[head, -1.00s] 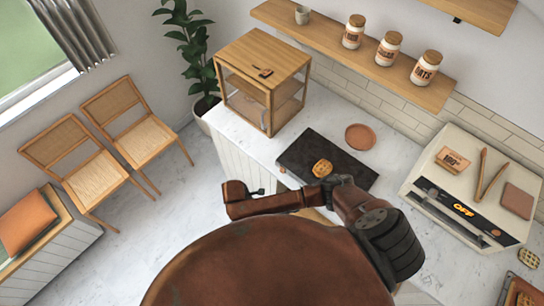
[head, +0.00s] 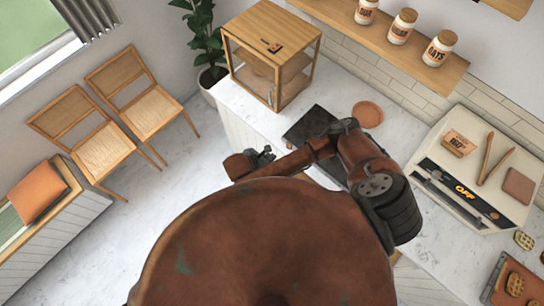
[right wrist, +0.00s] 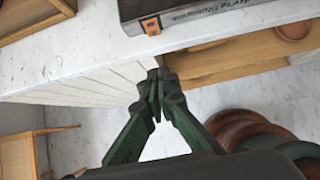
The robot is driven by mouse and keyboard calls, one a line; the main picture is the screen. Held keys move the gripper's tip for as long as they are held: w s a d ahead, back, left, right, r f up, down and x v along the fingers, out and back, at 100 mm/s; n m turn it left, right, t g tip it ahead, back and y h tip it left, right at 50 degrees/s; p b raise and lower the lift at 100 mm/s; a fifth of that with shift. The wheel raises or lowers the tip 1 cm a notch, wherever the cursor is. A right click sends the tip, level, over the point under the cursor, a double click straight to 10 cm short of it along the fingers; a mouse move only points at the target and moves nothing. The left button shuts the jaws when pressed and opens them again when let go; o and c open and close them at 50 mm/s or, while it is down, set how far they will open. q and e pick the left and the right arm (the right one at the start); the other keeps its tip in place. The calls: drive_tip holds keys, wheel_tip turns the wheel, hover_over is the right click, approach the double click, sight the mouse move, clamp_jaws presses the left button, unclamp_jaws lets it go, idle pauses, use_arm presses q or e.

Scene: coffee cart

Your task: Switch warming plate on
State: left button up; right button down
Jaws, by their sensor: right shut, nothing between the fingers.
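The warming plate (head: 308,122) is a dark flat slab on the marble counter, partly hidden behind my right arm in the head view. In the right wrist view the warming plate (right wrist: 200,8) shows at the top with lettering on its front face. A small orange switch (right wrist: 151,25) sits at the left end of that face. My right gripper (head: 264,155) is shut and empty, in front of the counter edge. In the right wrist view its fingertips (right wrist: 161,76) are together below the switch, apart from it. My left gripper is not in view.
A wooden display case (head: 270,55) stands left of the warming plate. A terracotta saucer (head: 367,114) lies behind it. A cream appliance (head: 470,165) reading OFF stands to the right, with tongs (head: 490,158) on top. Jars (head: 403,26) stand on the shelf above.

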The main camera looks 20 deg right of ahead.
sight(284, 150)
drive_tip(key=w+d+f+p, duration=0.1)
drive_tip(key=d+f, duration=0.1)
drive_tip(key=w+d+f, duration=0.1)
drive_tip(key=d+f, duration=0.1)
drive_tip(key=d, duration=0.1)
drive_tip(key=w+d+f+p, duration=0.1)
drive_tip(key=d+f, duration=0.1)
drive_tip(key=shift+d+p, duration=0.3)
drive_tip(key=shift+d, duration=0.05)
drive_tip(key=shift+w+d, duration=0.1)
